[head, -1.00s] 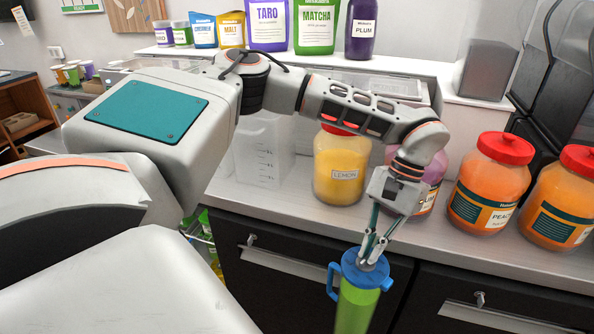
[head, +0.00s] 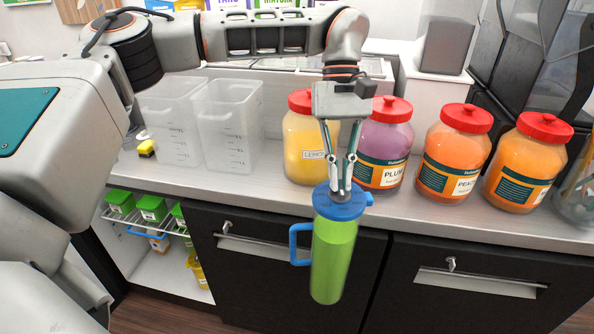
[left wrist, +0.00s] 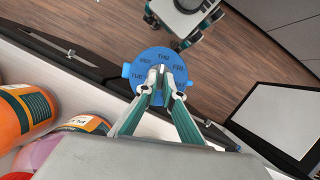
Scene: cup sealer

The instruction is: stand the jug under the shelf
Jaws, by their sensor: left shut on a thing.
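The jug (head: 333,260) is tall, with green contents, a blue lid and a blue handle on its left side. My left gripper (head: 341,194) is shut on the top of the blue lid. The jug hangs nearly upright in front of the dark drawers, below counter height. In the left wrist view its round blue lid (left wrist: 152,64) shows from above, between the fingertips (left wrist: 160,75). A wire shelf (head: 121,219) in the open cabinet at lower left carries green tubs. Beneath it is a white floor with some containers. My right gripper is not seen.
The counter (head: 250,187) holds two clear measuring containers (head: 226,140), a lemon jar (head: 301,155), a plum jar (head: 384,135) and orange jars (head: 453,155). A yellow bottle (head: 195,268) stands at the right of the cabinet floor. The floor's front left looks clear.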

